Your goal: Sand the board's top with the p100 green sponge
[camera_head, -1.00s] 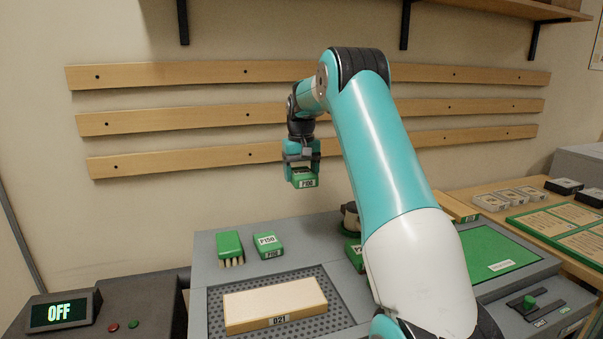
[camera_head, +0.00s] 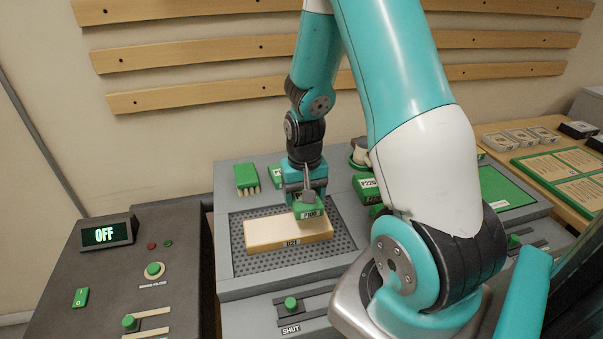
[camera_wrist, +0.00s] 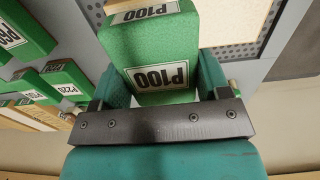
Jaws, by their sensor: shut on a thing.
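My gripper (camera_head: 306,196) is shut on the green P100 sponge (camera_head: 309,211). In the wrist view the sponge (camera_wrist: 150,45) sits between the fingers with its P100 labels showing. The pale wooden board (camera_head: 272,234), labelled 021, lies flat on the perforated grey bed. The sponge is over the board's right end, near its far edge. I cannot tell whether it touches the board's top. A pale part of the board (camera_wrist: 232,20) shows beyond the sponge in the wrist view.
A green brush (camera_head: 246,176) and a green block (camera_head: 277,175) stand behind the bed. A green P220 block (camera_head: 368,188) is to the right. A dark console (camera_head: 75,285) at left carries a display (camera_head: 104,234) reading OFF.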

